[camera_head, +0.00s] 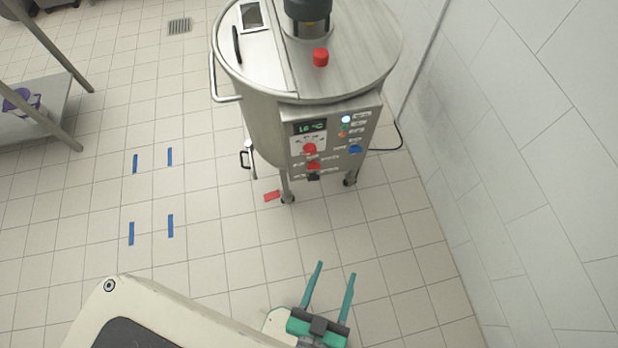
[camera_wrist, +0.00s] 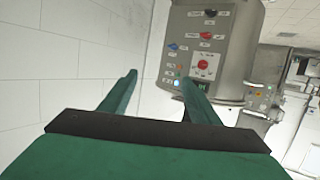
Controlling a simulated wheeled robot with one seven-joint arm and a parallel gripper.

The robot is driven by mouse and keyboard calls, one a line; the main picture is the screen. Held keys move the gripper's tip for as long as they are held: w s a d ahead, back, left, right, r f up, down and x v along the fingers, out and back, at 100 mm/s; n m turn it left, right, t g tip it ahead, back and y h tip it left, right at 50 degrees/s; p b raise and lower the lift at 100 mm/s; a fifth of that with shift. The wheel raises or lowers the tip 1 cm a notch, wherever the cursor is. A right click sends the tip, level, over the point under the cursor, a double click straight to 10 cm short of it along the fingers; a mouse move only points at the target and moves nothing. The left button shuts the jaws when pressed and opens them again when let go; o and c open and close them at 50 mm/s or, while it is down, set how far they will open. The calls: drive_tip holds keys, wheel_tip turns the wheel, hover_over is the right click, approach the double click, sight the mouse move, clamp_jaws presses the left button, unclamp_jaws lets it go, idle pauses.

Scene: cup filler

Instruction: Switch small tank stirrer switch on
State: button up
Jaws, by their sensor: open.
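The small steel tank (camera_head: 262,125) stands on legs at the upper middle of the head view. Its control panel (camera_head: 330,158) faces me, with a lit green display (camera_head: 309,128), red knobs (camera_head: 310,149), a black knob (camera_head: 313,177), a blue knob (camera_head: 355,149) and small indicator lights (camera_head: 346,119). The labels are too small to read, so I cannot tell which control is the stirrer switch. The panel is upside down in the wrist view (camera_wrist: 190,55). My green gripper (camera_head: 336,269) is open and empty, apart from the panel and nearer to me; its fingers also show in the wrist view (camera_wrist: 159,78).
A white tiled wall (camera_head: 540,150) rises at the right, with a black cable (camera_head: 399,138) near it. A red floor mark (camera_head: 272,196) lies by the tank's leg. Blue floor marks (camera_head: 170,226) lie on open floor at left. A metal shelf (camera_head: 45,110) stands far left.

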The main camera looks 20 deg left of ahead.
drive_tip(key=w+d+f+n+g+y, duration=0.1)
drive_tip(key=w+f, duration=0.2)
drive_tip(key=f, duration=0.3)
drive_tip(key=w+f+n, duration=0.1)
drive_tip(key=w+f, duration=0.3)
drive_tip(key=f, duration=0.1)
drive_tip(key=n+g+y, duration=0.3)
drive_tip(key=n+y, duration=0.1)
drive_tip(key=y, duration=0.2)
approach(314, 177)
drive_tip(key=x, duration=0.6)
drive_tip(key=shift+w+a+f, duration=0.1)
drive_tip(key=shift+a+f, duration=0.05)
drive_tip(key=shift+f, duration=0.05)
drive_tip(key=c, duration=1.1)
